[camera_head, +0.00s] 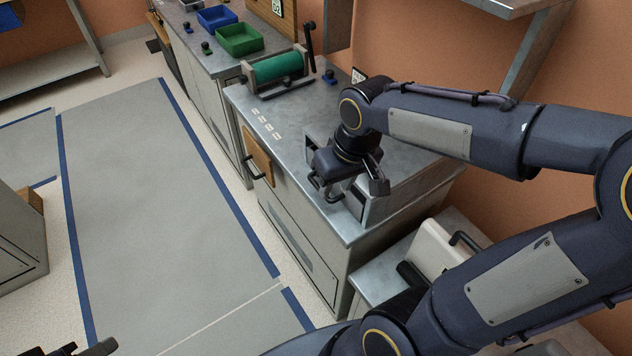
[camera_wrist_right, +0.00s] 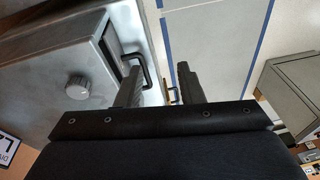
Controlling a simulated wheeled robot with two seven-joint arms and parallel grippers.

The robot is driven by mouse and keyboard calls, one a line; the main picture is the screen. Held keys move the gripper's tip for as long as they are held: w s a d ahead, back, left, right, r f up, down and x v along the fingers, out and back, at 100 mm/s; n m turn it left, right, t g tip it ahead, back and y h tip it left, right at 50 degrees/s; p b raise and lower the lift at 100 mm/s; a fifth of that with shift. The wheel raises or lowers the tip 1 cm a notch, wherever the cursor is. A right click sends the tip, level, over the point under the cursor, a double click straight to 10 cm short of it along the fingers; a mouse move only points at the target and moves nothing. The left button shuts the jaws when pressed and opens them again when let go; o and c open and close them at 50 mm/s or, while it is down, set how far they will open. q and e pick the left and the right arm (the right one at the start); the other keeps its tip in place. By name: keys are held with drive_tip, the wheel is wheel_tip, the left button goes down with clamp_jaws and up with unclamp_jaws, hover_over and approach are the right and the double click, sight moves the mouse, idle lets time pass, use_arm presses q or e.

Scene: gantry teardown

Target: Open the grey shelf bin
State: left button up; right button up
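The grey box that I take to be the shelf bin (camera_head: 384,205) sits on the metal worktop, partly hidden by my right arm. In the right wrist view, the grey housing (camera_wrist_right: 62,120) has a round knob, and a black loop handle (camera_wrist_right: 148,72) stands at its front. My right gripper (camera_head: 355,188) is at the front of the box. Part of my left gripper (camera_head: 85,349) shows at the bottom left edge.
A green roller (camera_head: 277,68) in a metal frame stands farther back on the worktop. Green (camera_head: 240,39) and blue (camera_head: 216,18) open bins stand beyond it. A white case (camera_head: 445,250) with a black handle is on the lower right. The grey floor area (camera_head: 150,200) is clear.

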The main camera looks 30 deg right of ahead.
drive_tip(key=w+d+f+n+g+h, duration=0.1)
drive_tip(key=w+f+h, duration=0.15)
drive_tip(key=w, duration=0.25)
drive_tip(key=w+f+g+h, duration=0.1)
drive_tip(key=w+f, duration=0.3)
drive_tip(key=w, duration=0.2)
drive_tip(key=x, duration=0.7)
drive_tip(key=shift+s+f, duration=0.2)
drive_tip(key=shift+f, duration=0.05)
clamp_jaws()
